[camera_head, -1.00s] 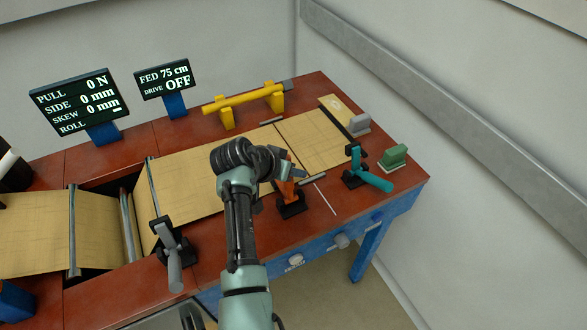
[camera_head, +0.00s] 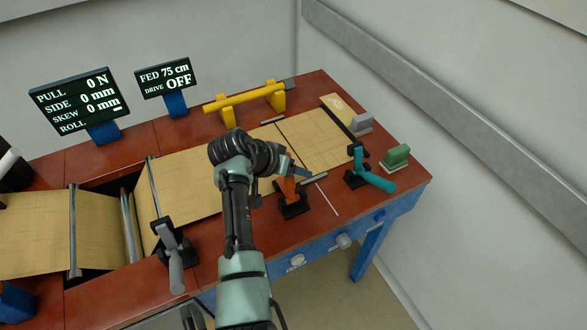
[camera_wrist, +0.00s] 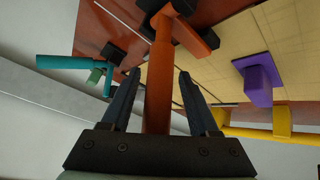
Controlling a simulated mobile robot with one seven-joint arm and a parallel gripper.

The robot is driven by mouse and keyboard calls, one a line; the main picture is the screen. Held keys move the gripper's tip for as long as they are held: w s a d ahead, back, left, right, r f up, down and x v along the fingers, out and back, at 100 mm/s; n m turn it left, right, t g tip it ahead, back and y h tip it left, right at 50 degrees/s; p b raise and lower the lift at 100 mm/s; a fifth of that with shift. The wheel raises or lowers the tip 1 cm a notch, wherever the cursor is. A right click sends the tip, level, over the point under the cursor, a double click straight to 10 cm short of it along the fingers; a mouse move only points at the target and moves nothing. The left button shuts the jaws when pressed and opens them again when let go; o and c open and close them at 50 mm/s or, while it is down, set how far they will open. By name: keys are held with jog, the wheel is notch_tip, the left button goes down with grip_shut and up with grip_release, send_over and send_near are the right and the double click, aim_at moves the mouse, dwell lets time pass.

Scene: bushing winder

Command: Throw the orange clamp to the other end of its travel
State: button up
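The orange clamp (camera_head: 289,190) stands on a dark base near the table's front edge, just beyond my arm. In the wrist view its orange handle (camera_wrist: 159,88) runs between my two fingers toward the palm. My gripper (camera_wrist: 160,75) is open, with a visible gap between each finger and the handle. In the head view my wrist partly hides the gripper (camera_head: 297,172) and the upper part of the clamp.
A teal clamp (camera_head: 368,177) stands to the right and a grey-handled clamp (camera_head: 174,260) to the left. A green block (camera_head: 396,157) and a grey block (camera_head: 361,122) sit at the right end. A yellow bar (camera_head: 243,98) spans the back. A purple part (camera_wrist: 258,82) shows beside the clamp.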

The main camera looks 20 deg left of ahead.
jog(key=shift+r, duration=0.1)
jog(key=v, duration=1.3)
jog(key=shift+b, duration=0.35)
